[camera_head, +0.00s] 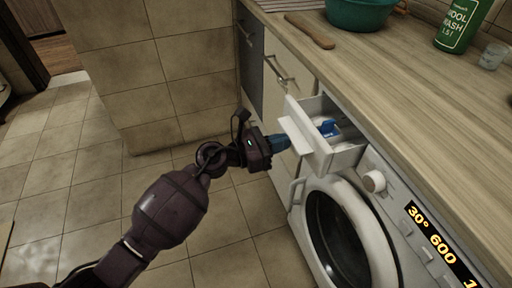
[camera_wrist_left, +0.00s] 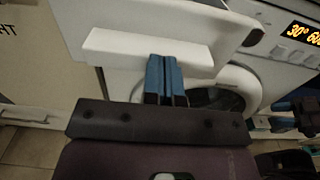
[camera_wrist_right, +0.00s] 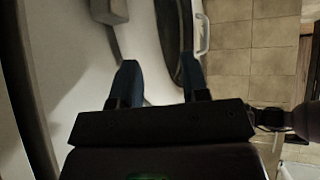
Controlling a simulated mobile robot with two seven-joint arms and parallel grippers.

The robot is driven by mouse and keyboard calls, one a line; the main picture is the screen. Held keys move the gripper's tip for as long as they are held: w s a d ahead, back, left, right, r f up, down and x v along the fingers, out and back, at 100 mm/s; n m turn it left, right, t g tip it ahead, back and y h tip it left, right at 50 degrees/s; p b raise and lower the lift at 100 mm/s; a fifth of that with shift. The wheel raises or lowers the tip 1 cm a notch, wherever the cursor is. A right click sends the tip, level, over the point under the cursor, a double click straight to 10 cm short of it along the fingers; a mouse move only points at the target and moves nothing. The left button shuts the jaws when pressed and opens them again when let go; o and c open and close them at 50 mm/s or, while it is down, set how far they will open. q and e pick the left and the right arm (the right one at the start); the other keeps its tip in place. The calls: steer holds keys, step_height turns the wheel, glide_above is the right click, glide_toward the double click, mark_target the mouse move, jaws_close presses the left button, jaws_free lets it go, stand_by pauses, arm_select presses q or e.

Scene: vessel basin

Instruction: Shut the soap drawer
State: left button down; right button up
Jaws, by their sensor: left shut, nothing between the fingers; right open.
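The white soap drawer (camera_head: 308,148) is pulled out of the washing machine (camera_head: 380,215) at its upper left, with a blue insert (camera_head: 328,128) inside. My left gripper (camera_head: 284,143) is shut and empty, with its blue fingertips at the outer face of the drawer front. In the left wrist view the shut fingers (camera_wrist_left: 164,62) overlap the lower edge of the drawer front (camera_wrist_left: 140,48); I cannot tell whether they touch it. My right gripper (camera_wrist_right: 158,82) is open and empty in the right wrist view, above a white surface of the machine; it is out of the head view.
The round door (camera_head: 345,240) of the machine is below the drawer, and a knob (camera_head: 374,181) is to its right. The wooden counter (camera_head: 400,85) holds a green bowl (camera_head: 358,14), a green bottle (camera_head: 462,26) and a glass (camera_head: 492,57).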

arm_select(q)
steer(key=x, duration=0.9)
steer(key=shift+d+f+b, duration=0.1)
steer(key=shift+d+b, duration=0.15)
steer(key=shift+b, duration=0.15)
steer(key=shift+w+d, duration=0.15)
steer(key=shift+d, duration=0.1)
steer(key=shift+d+r, duration=0.1)
steer(key=shift+r, duration=0.2)
steer(key=shift+a+f, duration=0.15)
steer(key=shift+a, duration=0.1)
steer(key=v, duration=1.4)
steer(key=shift+p, duration=0.4)
